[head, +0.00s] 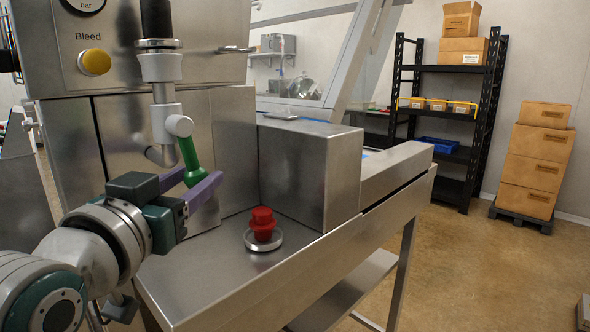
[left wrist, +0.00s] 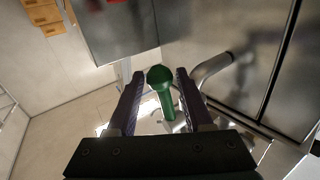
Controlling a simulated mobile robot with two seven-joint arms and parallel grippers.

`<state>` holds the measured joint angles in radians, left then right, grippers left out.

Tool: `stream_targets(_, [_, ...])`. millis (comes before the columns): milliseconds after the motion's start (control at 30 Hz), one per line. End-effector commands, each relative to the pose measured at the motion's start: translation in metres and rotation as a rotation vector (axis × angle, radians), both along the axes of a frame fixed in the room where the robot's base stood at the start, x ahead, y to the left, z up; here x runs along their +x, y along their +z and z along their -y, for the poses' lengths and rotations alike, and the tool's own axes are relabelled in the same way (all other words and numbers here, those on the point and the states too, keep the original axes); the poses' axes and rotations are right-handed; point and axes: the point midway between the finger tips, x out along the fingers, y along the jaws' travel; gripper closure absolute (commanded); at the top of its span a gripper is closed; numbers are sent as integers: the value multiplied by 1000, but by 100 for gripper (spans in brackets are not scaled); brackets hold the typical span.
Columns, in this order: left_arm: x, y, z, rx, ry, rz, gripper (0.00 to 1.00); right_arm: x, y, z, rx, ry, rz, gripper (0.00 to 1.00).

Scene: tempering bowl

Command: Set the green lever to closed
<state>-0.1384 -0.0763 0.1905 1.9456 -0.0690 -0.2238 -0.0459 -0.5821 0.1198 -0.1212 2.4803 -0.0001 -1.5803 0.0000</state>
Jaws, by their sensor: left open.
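The green lever (head: 189,158) hangs down from a white valve body (head: 166,122) on the front of the steel machine, its knob end tilted slightly right. My left gripper (head: 198,185) is open, its purple fingers at the lever's lower end. In the left wrist view the green lever (left wrist: 161,88) stands between the two open fingers (left wrist: 158,95), with its round knob toward the fingertips. I cannot tell whether either finger touches it. My right gripper is not in view.
A red knob (head: 262,222) on a round metal base stands on the steel counter, right of the gripper. A steel box (head: 310,175) stands behind it. A yellow Bleed button (head: 95,61) is on the panel above. Black shelving (head: 445,110) and stacked cartons (head: 535,155) are far right.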

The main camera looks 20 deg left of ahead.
Motion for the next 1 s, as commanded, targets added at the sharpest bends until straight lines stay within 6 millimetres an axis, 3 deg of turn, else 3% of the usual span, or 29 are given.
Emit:
stream_targets(167, [13, 0, -3, 0, 0, 0, 49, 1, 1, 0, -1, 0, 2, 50])
stream_targets(433, [14, 0, -3, 0, 0, 0, 49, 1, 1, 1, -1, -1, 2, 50])
stream_targets(900, [14, 0, -3, 0, 0, 0, 100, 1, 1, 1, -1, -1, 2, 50])
stream_targets(1000, [14, 0, -3, 0, 0, 0, 100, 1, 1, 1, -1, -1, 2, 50])
